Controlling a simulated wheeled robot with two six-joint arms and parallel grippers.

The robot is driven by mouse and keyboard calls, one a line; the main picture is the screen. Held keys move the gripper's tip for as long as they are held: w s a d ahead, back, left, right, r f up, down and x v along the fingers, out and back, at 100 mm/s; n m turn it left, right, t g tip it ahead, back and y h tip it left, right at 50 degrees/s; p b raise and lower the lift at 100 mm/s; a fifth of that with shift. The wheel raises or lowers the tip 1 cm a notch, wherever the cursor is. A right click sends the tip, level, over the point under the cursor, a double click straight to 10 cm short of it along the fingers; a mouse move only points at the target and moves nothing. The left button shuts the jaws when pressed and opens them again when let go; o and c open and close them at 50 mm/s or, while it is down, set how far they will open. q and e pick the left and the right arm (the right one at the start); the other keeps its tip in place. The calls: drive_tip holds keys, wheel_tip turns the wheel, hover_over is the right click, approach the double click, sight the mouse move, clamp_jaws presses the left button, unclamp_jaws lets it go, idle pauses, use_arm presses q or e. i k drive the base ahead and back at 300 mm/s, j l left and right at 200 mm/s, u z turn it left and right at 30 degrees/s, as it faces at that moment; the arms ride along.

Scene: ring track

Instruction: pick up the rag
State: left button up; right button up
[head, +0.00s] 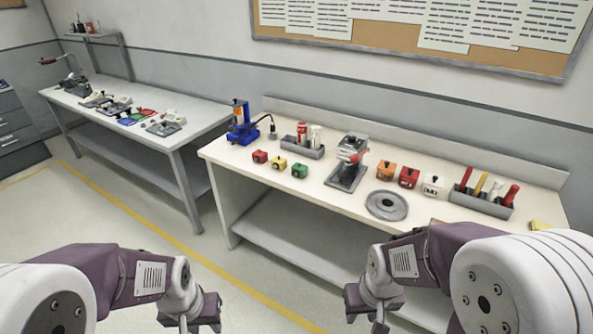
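A small yellow item (539,225), which may be the rag, lies near the right end of the near workbench. It is small in view, and I cannot tell if it is cloth. My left gripper (190,314) hangs low at the left, in front of the bench and far from that item. My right gripper (376,308) hangs low in front of the bench, to the left of and nearer than the item. Both point downward, and their fingertips are partly hidden or cut off by the lower edge. Neither visibly holds anything.
The near workbench (335,196) carries a tool tray (482,201), a grey disc (386,205), a grey clamp-like device (349,163), several coloured blocks and a blue device (242,128). A second bench (190,112) stands at the left. The floor between them is clear.

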sight(536, 225)
drive_tip(key=z, duration=2)
drive_tip(key=u, duration=1.7)
drive_tip(key=z, duration=1.7)
drive_tip(key=i+l+u, duration=0.3)
drive_tip(key=i, duration=0.35)
drive_tip(key=i+l+u, duration=0.2)
drive_tip(key=i+u, duration=0.15)
drive_tip(key=i, duration=0.25)
drive_tip(key=i+l+u, duration=0.3)
drive_tip(key=i+l, duration=0.2)
drive_tip(key=i, duration=0.05)
